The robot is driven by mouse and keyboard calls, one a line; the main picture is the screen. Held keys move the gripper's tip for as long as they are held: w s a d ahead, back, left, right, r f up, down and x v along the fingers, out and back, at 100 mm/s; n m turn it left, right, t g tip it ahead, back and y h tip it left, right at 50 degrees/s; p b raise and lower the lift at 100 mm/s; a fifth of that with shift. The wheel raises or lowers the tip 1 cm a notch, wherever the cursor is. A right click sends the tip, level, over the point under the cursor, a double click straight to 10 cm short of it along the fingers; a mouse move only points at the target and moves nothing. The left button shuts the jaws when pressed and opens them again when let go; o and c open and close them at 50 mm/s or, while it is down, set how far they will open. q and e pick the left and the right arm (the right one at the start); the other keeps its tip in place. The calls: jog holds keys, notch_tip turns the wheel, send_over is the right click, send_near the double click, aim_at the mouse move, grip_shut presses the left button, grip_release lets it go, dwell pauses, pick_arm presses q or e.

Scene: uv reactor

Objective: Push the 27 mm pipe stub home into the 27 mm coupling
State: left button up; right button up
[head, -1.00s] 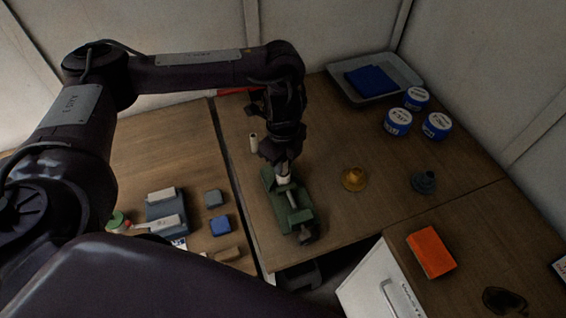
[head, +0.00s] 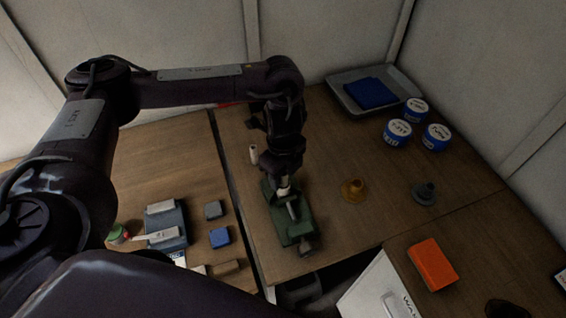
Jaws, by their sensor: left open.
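A green vise (head: 303,228) stands on the wooden table near the middle. A pale cylindrical piece (head: 283,188) is upright at its far end. I cannot tell whether this is the 27 mm coupling, the pipe stub or both together. My left gripper (head: 283,178) points down right over this piece, open, with its fingertips at the piece's top. The gripper and wrist hide the piece's upper part. Another slim pale cylinder (head: 253,154) stands to the left of my wrist, apart from the vise. My right gripper is not in view.
A brass-coloured fitting (head: 353,190) and a dark grey one (head: 424,193) stand right of the vise. Blue tubs (head: 397,132) and a grey tray (head: 348,100) are at the back right. An orange block (head: 432,264) lies front right. Small blocks (head: 220,237) lie left.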

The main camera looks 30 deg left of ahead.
pick_arm(q)
notch_tip(320, 180, up, 12)
jog(key=p, duration=0.1)
jog(key=shift+p, duration=0.3)
dwell(0.6)
